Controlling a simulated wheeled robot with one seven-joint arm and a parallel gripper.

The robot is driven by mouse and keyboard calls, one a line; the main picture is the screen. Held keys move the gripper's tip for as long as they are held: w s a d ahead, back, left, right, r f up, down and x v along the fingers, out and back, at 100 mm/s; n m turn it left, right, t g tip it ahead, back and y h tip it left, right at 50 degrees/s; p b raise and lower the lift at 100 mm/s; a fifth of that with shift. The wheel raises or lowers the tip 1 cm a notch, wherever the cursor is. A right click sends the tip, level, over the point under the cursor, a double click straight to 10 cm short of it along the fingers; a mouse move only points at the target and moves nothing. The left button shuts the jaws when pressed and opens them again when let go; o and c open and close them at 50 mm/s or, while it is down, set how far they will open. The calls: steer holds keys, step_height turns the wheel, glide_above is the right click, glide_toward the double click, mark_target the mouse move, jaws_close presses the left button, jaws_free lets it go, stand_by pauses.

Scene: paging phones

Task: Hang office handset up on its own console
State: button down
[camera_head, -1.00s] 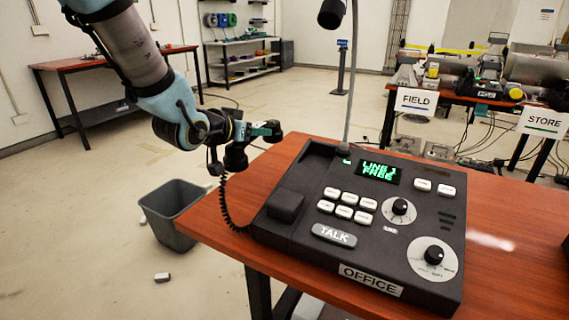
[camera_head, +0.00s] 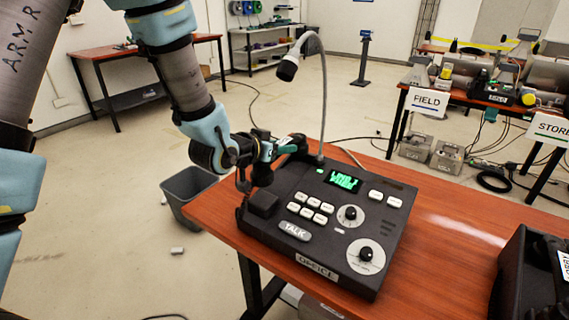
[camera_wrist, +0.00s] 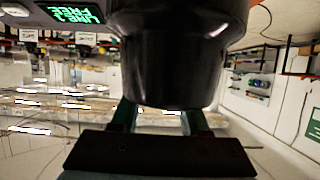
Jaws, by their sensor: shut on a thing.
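The black office console (camera_head: 325,225) sits on the red-brown table, with a lit green display and an OFFICE label on its front. Its cradle is along the left side, with a raised black block (camera_head: 263,204) near the front. My gripper (camera_head: 284,149) is shut on the black office handset (camera_head: 262,174) above the console's left side. The handset appears raised above the cradle; the exact gap is hard to tell. In the wrist view the handset (camera_wrist: 175,60) fills the upper middle, between the green fingers, and hides most of the console.
A gooseneck microphone (camera_head: 288,68) rises from the console's back edge, close to my gripper. A grey bin (camera_head: 185,190) stands on the floor left of the table (camera_head: 440,235). Another black unit (camera_head: 530,275) is at the table's right. FIELD and STORE signs stand farther back.

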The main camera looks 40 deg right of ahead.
steer(key=shift+f+p, duration=0.45)
steer(key=shift+f, duration=2.05)
steer(key=shift+f, duration=0.2)
steer(key=shift+c, duration=2)
jaws_free()
steer(key=shift+r, duration=0.15)
